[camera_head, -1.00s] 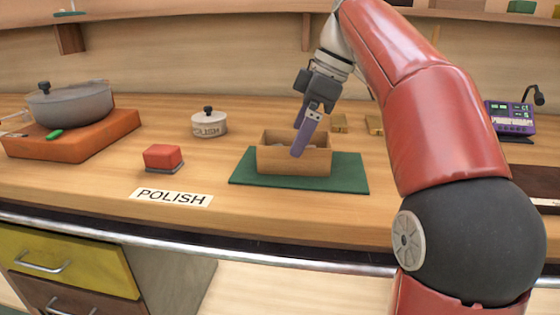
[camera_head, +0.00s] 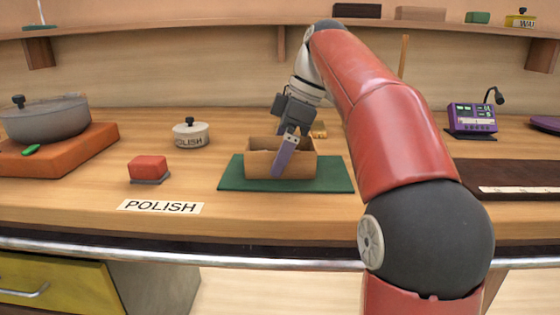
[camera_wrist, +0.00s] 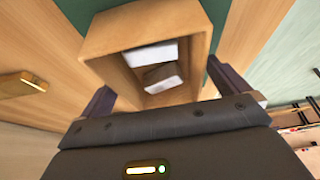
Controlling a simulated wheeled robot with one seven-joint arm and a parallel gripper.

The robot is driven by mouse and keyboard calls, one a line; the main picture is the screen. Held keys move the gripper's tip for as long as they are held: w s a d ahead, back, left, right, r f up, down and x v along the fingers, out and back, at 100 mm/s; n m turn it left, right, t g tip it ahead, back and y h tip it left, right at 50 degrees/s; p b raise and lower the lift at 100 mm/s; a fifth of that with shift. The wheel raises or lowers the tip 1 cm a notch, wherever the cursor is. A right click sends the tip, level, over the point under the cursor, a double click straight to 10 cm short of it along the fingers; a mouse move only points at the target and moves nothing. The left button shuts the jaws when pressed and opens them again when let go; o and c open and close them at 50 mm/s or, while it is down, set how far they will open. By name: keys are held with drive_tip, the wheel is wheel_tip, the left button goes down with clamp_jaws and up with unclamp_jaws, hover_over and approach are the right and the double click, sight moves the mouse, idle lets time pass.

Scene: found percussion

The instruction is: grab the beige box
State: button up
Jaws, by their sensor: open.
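The beige box (camera_head: 256,164) is an open-topped wooden box on a dark green mat (camera_head: 335,178) at the middle of the counter. My gripper (camera_head: 283,156) is open and low over the box, pointing down. One purple finger shows in front of the box's near wall; the other finger is hidden in the head view. In the wrist view the box (camera_wrist: 110,35) lies ahead of the two spread fingers, with its opening facing the camera. Light grey and white pieces (camera_wrist: 150,55) lie inside it. I cannot tell whether a finger touches the box.
A small golden block (camera_head: 319,130) sits behind the box. A purple device (camera_head: 472,118) stands right. The counter front is mostly clear.

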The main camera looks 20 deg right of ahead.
drive_tip(key=shift+c, duration=0.3)
drive_tip(key=c, duration=1)
